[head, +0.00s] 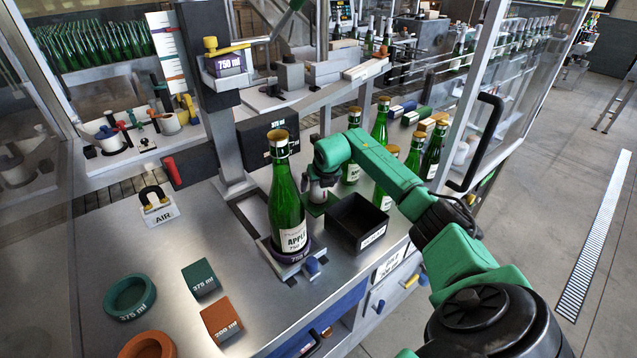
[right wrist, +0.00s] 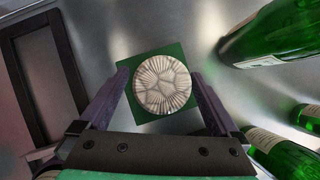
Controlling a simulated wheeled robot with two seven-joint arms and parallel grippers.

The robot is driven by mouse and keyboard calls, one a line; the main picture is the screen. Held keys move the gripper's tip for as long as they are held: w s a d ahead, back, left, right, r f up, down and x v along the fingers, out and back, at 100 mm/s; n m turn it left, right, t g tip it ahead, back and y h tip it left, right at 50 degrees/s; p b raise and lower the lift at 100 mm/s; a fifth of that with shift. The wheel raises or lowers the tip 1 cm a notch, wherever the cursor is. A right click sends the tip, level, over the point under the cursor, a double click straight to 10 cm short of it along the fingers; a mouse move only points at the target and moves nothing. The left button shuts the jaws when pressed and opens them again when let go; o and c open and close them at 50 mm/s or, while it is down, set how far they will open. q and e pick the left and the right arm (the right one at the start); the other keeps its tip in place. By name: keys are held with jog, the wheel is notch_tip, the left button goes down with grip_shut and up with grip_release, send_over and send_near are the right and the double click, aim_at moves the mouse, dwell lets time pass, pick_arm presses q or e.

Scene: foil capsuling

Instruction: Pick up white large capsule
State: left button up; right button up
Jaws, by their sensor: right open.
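The white capsule shows from above in the right wrist view as a round, pale, pleated disc (right wrist: 163,85). It stands on a small green square pad (right wrist: 142,68). My right gripper (right wrist: 160,80) is open, with one finger on each side of the capsule, and a gap shows on both sides. In the head view my right gripper (head: 319,182) points down over the green pad (head: 317,208), between the tall green bottle and the black tray. My left gripper is not in view.
A green bottle (head: 287,205) stands in a holder left of my right gripper. The black tray (head: 345,232) is close on the right, with several bottles (head: 413,160) behind. Green (head: 201,278) and orange (head: 222,318) blocks and rings lie at the front left.

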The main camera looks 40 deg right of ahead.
jog(key=c, duration=0.9)
notch_tip(320, 180, up, 20)
jog(key=b, duration=0.3)
jog(key=shift+b, duration=0.4)
